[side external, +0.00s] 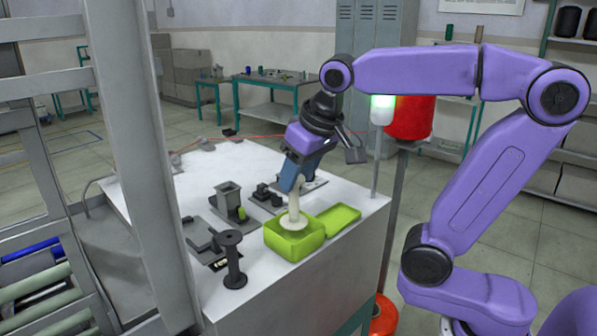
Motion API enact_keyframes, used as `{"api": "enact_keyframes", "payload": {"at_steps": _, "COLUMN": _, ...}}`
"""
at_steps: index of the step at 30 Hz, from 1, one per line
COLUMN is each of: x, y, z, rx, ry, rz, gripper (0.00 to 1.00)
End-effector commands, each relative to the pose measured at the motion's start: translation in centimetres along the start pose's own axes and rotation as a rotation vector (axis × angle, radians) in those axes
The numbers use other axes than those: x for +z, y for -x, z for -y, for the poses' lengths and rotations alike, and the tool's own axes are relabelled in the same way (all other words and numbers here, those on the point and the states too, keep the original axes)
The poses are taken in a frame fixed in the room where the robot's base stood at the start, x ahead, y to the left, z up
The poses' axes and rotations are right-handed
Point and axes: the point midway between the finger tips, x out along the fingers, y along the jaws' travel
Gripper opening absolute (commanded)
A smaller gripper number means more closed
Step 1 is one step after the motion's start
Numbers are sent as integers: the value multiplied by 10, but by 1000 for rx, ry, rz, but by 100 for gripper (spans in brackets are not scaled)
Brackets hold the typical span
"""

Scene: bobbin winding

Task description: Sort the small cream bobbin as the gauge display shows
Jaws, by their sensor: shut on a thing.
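The small cream bobbin (294,221) is upright or slightly tilted, with its wide lower flange at the mouth of a lime green box (292,245). My gripper (291,188) is shut on the bobbin's upper part, directly above the box. Whether the flange touches the box floor, I cannot tell. A grey upright fixture (228,197) with a small yellow-green part stands left of the box. I cannot make out a gauge display or its reading.
A dark spool (232,260) stands at the table's front left, close to the box. Low dark fixtures (203,238) sit left of it and others behind the box. A lamp post (381,112) rises at the table's right corner. The white table (200,170) is clear at the back left.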

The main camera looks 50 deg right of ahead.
Motion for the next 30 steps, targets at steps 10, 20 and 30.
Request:
{"api": "enact_keyframes", "payload": {"at_steps": 10, "x": 2, "y": -5, "z": 0, "rx": 0, "ry": 0, "rz": 0, "gripper": 25}}
{"api": "enact_keyframes", "payload": {"at_steps": 20, "x": 5, "y": -13, "z": 0, "rx": 0, "ry": 0, "rz": 0, "gripper": 25}}
{"api": "enact_keyframes", "payload": {"at_steps": 30, "x": 9, "y": -21, "z": 0, "rx": 0, "ry": 0, "rz": 0, "gripper": 25}}
